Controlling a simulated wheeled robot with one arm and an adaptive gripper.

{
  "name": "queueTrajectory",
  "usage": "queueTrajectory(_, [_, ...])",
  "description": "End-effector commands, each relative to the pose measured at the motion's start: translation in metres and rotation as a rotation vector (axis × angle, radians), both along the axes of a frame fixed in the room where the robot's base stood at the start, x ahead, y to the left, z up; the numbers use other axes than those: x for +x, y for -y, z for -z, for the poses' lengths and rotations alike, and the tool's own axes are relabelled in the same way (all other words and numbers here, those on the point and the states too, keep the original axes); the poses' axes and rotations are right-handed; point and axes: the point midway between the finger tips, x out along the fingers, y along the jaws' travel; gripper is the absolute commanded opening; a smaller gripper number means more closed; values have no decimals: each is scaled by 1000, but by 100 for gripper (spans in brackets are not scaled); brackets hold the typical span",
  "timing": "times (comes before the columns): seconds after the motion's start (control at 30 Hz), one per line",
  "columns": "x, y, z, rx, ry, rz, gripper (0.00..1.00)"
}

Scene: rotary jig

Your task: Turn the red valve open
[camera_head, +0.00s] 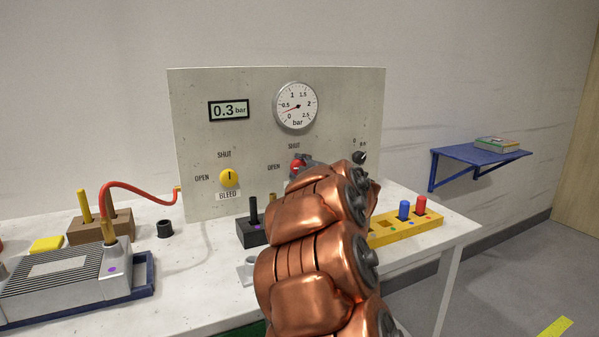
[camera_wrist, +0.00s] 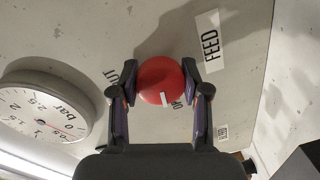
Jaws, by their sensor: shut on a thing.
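The red valve (camera_head: 296,165) is a round knob on the upright grey panel (camera_head: 200,110), partly hidden behind my arm in the head view. In the wrist view the red valve (camera_wrist: 157,75) sits between the two fingertips of my gripper (camera_wrist: 159,72), one on each side, and the gripper is shut on it. A short white mark on the knob lies at its lower side in that picture, beside a partly covered label reading "OP". The SHUT label is partly hidden by a finger. The FEED label (camera_wrist: 211,42) is clear.
The gauge (camera_head: 296,106) and display (camera_head: 229,110) read about 0.3 bar. A yellow BLEED knob (camera_head: 229,178) is left of the valve, a small black knob (camera_head: 359,157) right. A yellow block with pegs (camera_head: 410,226) and a grey machine (camera_head: 75,270) stand on the bench.

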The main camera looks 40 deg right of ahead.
Motion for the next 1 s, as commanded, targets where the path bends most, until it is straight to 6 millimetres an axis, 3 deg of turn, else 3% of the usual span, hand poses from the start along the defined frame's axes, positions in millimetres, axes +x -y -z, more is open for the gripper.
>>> queueTrajectory(0.33, [1,-1,1,-151,-52,-3,12])
queueTrajectory(0.93, [1,-1,1,-185,-66,-3,12])
queueTrajectory(0.97, [1,-1,1,-185,-66,-3,48])
queueTrajectory(1.0, [1,-1,1,-185,-66,-2,52])
